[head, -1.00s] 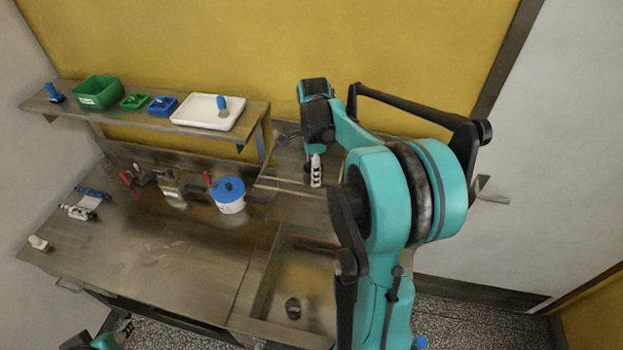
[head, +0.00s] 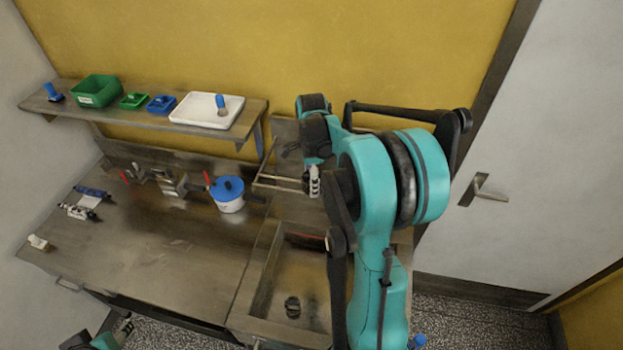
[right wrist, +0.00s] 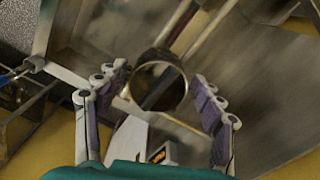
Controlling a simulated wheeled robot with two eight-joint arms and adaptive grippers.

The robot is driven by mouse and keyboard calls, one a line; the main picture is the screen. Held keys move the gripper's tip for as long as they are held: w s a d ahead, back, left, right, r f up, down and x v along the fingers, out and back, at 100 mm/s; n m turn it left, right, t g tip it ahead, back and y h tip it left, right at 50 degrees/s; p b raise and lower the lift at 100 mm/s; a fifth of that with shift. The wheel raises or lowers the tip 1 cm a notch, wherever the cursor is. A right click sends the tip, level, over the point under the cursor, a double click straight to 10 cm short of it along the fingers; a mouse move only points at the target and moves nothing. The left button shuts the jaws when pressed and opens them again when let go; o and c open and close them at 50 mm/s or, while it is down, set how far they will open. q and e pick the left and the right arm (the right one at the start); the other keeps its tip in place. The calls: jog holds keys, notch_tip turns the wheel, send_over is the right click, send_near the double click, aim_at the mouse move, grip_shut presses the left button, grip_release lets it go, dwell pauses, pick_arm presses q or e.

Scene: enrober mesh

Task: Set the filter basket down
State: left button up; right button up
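The filter basket (right wrist: 158,86) shows in the right wrist view as a dark, ring-like metal cup, centred between the fingertips. In the head view my right gripper (head: 314,181) hangs beside the metal rails at the back of the bench, above the sink's far side. The basket is not clear there, hidden by the gripper and arm. My left gripper (head: 126,326) is at the bottom left, below the bench's front edge, too small to read.
The sink (head: 262,290) lies in front of the rails (head: 282,184). A white pot with a blue lid (head: 228,195) stands left of them. A wall shelf (head: 150,117) holds green and blue bins and a white tray (head: 186,112). The bench's middle left is clear.

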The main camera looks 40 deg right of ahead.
jog(key=shift+r, duration=0.1)
jog(key=shift+r, duration=0.25)
notch_tip(320, 180, up, 11)
jog(key=s+a+f+n+t, duration=0.2)
jog(key=s+a+n, duration=0.4)
jog(key=a+n, duration=0.5)
jog(key=s+a+f+n+t, duration=0.2)
jog(key=s+a+n+t, duration=0.3)
jog(key=a+n, duration=0.6)
jog(key=shift+s+a+f+n, duration=0.15)
jog(key=shift+s+f+n, duration=0.2)
jog(key=shift+s+n, duration=0.4)
jog(key=shift+w+f, duration=0.1)
jog(key=shift+w, duration=0.1)
notch_tip(320, 180, down, 26)
jog(key=b, duration=2.5)
jog(key=shift+r, duration=0.25)
